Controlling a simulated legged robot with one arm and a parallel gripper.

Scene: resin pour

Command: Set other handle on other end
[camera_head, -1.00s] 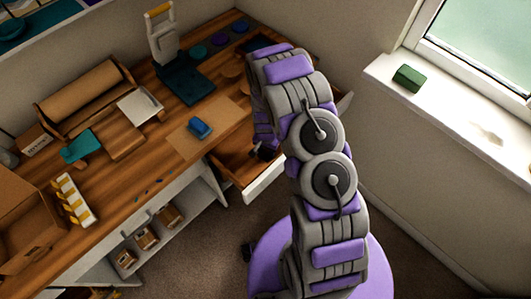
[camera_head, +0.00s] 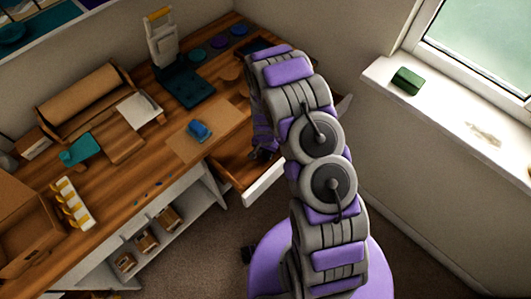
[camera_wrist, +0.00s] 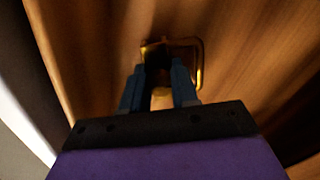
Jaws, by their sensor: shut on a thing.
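In the wrist view my gripper (camera_wrist: 158,72) reaches down into a wooden drawer, its two blue-grey fingers close together. A brass-coloured handle (camera_wrist: 199,62), shaped like a rectangular loop, shows at the fingertips against the drawer wood. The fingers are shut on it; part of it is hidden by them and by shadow. In the head view the open drawer (camera_head: 262,187) hangs out below the bench top, with my arm over it and the gripper mostly hidden. I cannot make out which end piece the handle belongs to.
The wooden bench (camera_head: 130,185) holds a brown mat (camera_head: 222,116) with a blue object (camera_head: 199,131), a dark teal board (camera_head: 188,88), a white tray (camera_head: 139,110), a paper roll (camera_head: 85,98) and a cardboard box (camera_head: 30,230). A windowsill with a green block (camera_head: 407,81) is at the right.

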